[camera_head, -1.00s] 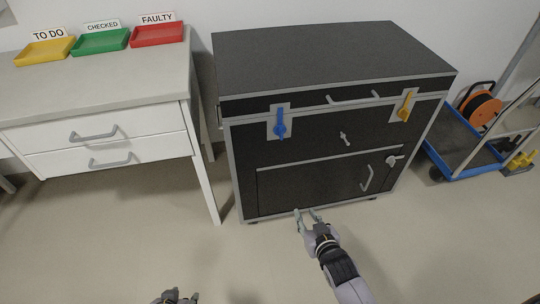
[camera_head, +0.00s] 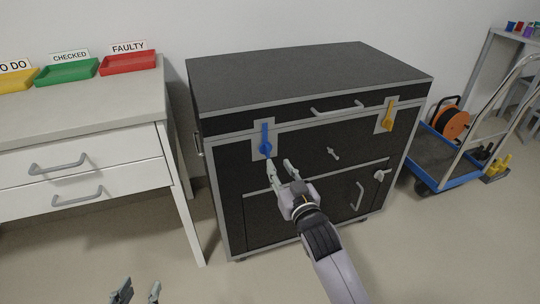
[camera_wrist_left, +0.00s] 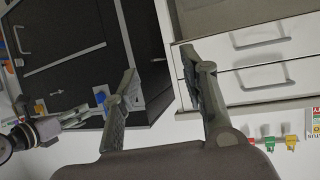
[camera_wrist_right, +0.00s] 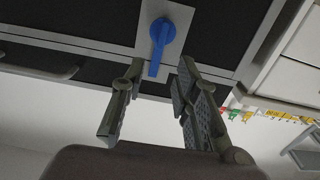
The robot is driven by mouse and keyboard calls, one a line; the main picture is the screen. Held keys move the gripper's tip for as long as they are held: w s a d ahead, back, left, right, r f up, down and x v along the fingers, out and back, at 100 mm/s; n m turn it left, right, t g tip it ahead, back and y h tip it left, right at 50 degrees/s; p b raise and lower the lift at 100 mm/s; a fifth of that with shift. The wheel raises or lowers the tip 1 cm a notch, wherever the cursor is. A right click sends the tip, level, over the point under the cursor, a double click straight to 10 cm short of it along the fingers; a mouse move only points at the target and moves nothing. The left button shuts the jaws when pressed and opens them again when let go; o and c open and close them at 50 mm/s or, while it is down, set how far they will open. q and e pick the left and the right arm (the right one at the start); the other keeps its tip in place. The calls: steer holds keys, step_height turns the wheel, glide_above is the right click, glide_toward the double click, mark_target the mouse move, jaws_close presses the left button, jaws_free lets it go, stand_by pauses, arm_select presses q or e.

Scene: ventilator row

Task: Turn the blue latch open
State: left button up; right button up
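The blue latch (camera_head: 265,139) is on a light plate at the upper left of the black case's front (camera_head: 300,150). Its handle points down in the head view. In the right wrist view the blue latch (camera_wrist_right: 160,40) lies just beyond the fingertips, roughly between them, with no clear contact. My right gripper (camera_head: 279,166) is open and empty, just below the latch. My left gripper (camera_head: 139,290) is open and empty, low in the head view, away from the case. The latch also shows small in the left wrist view (camera_wrist_left: 101,97).
A yellow latch (camera_head: 388,116) sits at the case's upper right. A small grey handle (camera_head: 333,153) is mid-front. A drawer table (camera_head: 80,120) with trays stands close on the left. A blue trolley (camera_head: 440,165) is on the right. Open floor lies in front.

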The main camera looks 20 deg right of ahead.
mark_target(269, 149)
steer(key=w+b, duration=0.1)
steer(key=w, duration=0.6)
steer(key=shift+w+a+f+b, duration=0.1)
steer(key=shift+w+a+b, duration=0.05)
steer(key=shift+w+b, duration=0.2)
arm_select(q)
step_height(269, 149, up, 9)
steer(key=w+d+t+h, duration=0.1)
steer(key=w+d+t, duration=0.1)
steer(key=t, duration=0.3)
steer(key=shift+w+f+h, duration=0.15)
steer(key=shift+w+h, duration=0.15)
steer(key=shift+w, duration=0.05)
arm_select(e)
steer(key=shift+w, duration=0.25)
steer(key=shift+c, duration=0.3)
jaws_close()
